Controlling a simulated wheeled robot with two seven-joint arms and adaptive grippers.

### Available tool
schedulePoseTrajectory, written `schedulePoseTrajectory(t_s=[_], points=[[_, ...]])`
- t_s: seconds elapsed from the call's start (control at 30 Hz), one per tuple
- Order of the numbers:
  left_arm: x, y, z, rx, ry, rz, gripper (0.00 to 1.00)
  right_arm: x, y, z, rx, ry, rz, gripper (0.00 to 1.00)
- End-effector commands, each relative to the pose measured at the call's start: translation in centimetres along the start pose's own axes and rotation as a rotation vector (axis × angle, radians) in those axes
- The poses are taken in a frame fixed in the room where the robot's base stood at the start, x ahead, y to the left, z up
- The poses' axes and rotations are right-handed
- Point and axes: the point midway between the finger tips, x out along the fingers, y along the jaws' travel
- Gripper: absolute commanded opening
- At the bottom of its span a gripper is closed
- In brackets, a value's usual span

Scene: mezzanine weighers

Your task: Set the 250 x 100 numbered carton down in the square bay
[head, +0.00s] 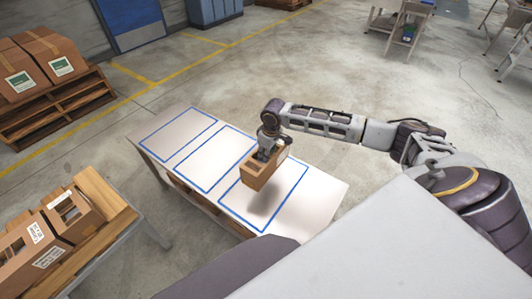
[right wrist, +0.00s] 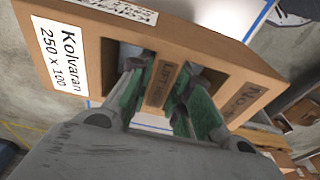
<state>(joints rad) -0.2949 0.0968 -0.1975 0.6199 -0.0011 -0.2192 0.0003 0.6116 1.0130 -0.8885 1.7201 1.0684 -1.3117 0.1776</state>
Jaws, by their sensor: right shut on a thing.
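The brown carton (head: 258,176) hangs from my right gripper (head: 267,152) above the white table. In the right wrist view the carton (right wrist: 88,48) bears a white label reading "Kolvaran 250 x 100", and "No." shows on its right side. My right gripper (right wrist: 160,88) is shut on the bar marked "LIFT" in the carton's top opening. Three blue-outlined bays lie on the table: a left bay (head: 178,136), a middle bay (head: 207,163) and a wider, squarer right bay (head: 287,188). The carton is over the right bay's left part, its shadow on that bay. My left gripper is out of view.
A wooden-topped bench (head: 104,196) at the lower left holds more labelled cartons (head: 32,248). Pallets (head: 50,117) with large boxes (head: 58,64) stand farther back left. The left and middle bays are empty. Open floor lies beyond the table.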

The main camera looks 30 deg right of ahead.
Motion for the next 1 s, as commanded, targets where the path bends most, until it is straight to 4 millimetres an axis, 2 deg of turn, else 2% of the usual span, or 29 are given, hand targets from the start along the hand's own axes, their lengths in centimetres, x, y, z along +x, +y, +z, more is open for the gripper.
schedulePoseTrajectory(t_s=[0.47,0.73,1.0], points=[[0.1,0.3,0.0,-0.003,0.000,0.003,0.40,0.2,0.0,0.0,0.000,0.001,0.000,0.00],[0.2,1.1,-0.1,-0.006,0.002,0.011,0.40,1.0,0.0,0.1,0.001,0.000,0.000,0.00],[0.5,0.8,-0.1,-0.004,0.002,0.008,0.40,2.1,0.0,0.3,0.001,0.000,-0.001,0.00]])
